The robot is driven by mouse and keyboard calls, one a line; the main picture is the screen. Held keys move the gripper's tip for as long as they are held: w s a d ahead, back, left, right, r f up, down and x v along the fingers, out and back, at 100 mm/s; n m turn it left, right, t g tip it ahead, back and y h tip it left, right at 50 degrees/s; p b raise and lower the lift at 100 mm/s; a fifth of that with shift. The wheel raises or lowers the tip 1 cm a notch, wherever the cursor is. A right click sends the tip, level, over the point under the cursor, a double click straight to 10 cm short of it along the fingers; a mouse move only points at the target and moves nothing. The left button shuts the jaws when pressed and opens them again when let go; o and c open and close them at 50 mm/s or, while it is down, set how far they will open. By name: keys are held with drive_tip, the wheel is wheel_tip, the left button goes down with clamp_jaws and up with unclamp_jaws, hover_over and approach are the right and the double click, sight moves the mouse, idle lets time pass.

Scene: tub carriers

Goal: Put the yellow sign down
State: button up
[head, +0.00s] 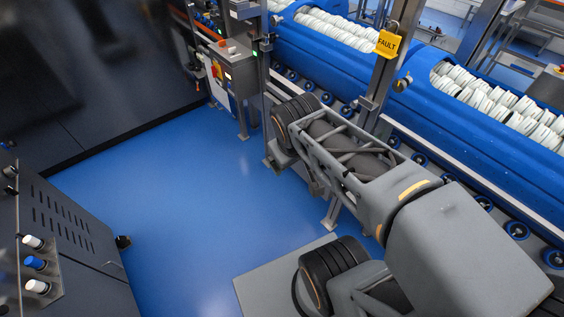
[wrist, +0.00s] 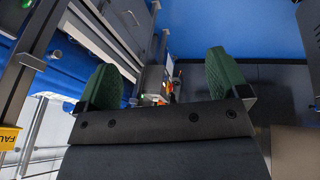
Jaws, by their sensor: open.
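The yellow sign (head: 388,43), marked FAULT, hangs by a loop on the upright metal post beside the blue carriers. A part of it also shows at the left edge of the wrist view (wrist: 8,138). My gripper (wrist: 163,82) has two green padded fingers set wide apart, with nothing held between them. The sign lies outside the fingers, off to their left in the wrist view. In the head view I cannot make out the gripper's fingers; my arm links are in front of the post's lower part.
Blue carriers (head: 440,113) filled with white tubs stand on a roller line at the right. A control box (head: 235,68) stands at the back. A dark cabinet (head: 70,235) with knobs stands at the left. The blue floor (head: 180,205) between is clear.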

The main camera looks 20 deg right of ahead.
drive_tip(key=shift+o, duration=0.5)
drive_tip(key=a+m+y, duration=0.1)
drive_tip(key=s+a, duration=0.1)
drive_tip(key=a, duration=0.1)
drive_tip(key=shift+f+m+y, duration=0.15)
drive_tip(key=shift+m+y, duration=0.25)
drive_tip(key=m+h+b, duration=0.5)
drive_tip(key=m+h, duration=1)
drive_tip(key=h, duration=0.3)
approach(388, 40)
drive_tip(key=shift+y, duration=0.3)
drive_tip(key=p+x, duration=0.2)
drive_tip(key=x, duration=0.1)
drive_tip(key=p+x, duration=0.1)
drive_tip(key=x, duration=0.1)
drive_tip(key=shift+w+d+r, duration=0.1)
drive_tip(key=shift+r, duration=0.25)
drive_tip(key=shift+d+r+p, duration=0.1)
drive_tip(key=shift+d+p, duration=0.35)
drive_tip(key=p+x, duration=0.2)
drive_tip(key=x, duration=0.1)
drive_tip(key=shift+d, duration=0.2)
drive_tip(key=shift+w+d+f+p, duration=0.2)
drive_tip(key=shift+d+p, duration=0.15)
drive_tip(key=shift+d, duration=0.2)
